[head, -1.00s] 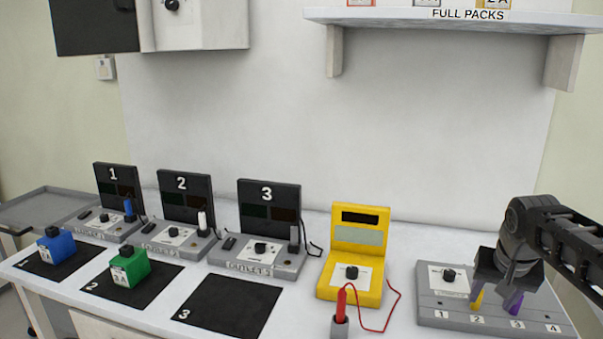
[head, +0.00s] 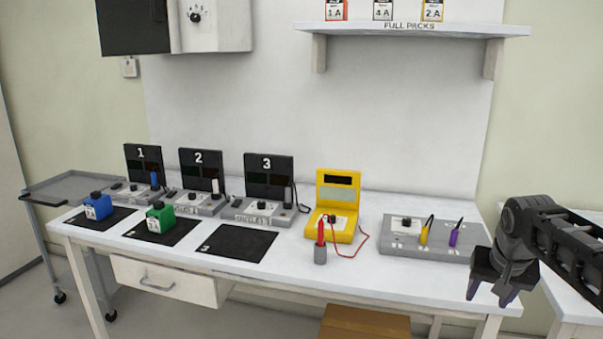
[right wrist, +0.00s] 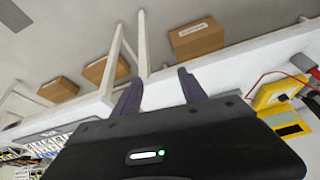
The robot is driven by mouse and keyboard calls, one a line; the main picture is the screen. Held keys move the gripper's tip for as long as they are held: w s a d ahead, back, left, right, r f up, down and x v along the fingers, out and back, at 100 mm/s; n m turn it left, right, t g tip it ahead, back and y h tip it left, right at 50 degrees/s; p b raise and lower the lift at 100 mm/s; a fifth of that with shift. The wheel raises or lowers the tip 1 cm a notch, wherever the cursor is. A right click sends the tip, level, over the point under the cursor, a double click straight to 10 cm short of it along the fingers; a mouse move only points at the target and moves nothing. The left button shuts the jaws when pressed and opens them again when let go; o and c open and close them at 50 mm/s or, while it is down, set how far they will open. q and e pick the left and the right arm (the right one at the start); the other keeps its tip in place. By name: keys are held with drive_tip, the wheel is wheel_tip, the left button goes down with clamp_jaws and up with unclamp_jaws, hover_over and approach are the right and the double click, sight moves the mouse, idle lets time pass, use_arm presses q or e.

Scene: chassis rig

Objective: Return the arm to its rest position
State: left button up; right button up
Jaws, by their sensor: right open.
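My right gripper (head: 491,290) hangs at the right end of the workbench in the head view, beside the grey numbered block (head: 400,246). Its two fingers are apart with nothing between them. The fingers also show apart and empty in the right wrist view (right wrist: 158,88). The grey block holds a yellow plug (head: 424,234) and a purple plug (head: 455,236), both clear of the gripper. My left gripper is out of view.
A yellow tester (head: 336,228) and a red probe in a grey holder (head: 320,256) stand mid-bench. A blue pack (head: 98,207) and a green pack (head: 160,218) sit on black mats; mat 3 (head: 238,243) is bare. A shelf (head: 410,29) hangs above.

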drive_tip(key=w+a+f+n+t+y, duration=0.2)
drive_tip(key=w+a+f+t, duration=0.1)
drive_tip(key=w+a+f, duration=0.4)
drive_tip(key=s+a+f+n+y+p, duration=0.1)
drive_tip(key=s+a+f+n+y, duration=0.1)
drive_tip(key=a+f, duration=1.25)
drive_tip(key=s+a+f+g+y+p, duration=0.1)
drive_tip(key=s+a+f, duration=0.3)
drive_tip(key=s+f, duration=0.3)
drive_tip(key=s+a+f+g+p, duration=0.1)
drive_tip(key=s+a+f+g, duration=0.15)
drive_tip(key=s+f, duration=0.4)
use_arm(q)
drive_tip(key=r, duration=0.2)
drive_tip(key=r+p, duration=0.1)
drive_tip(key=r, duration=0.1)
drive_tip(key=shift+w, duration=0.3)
use_arm(e)
drive_tip(key=s+a+f+g, duration=0.1)
drive_tip(key=s+a+f, duration=0.2)
drive_tip(key=s, duration=0.5)
drive_tip(key=s+a+f+g+y, duration=0.1)
drive_tip(key=s+a+f+g, duration=0.1)
drive_tip(key=s, duration=0.6)
drive_tip(key=shift+s+a+f, duration=0.4)
drive_tip(key=shift+a+f, duration=0.3)
drive_tip(key=shift+f, duration=0.2)
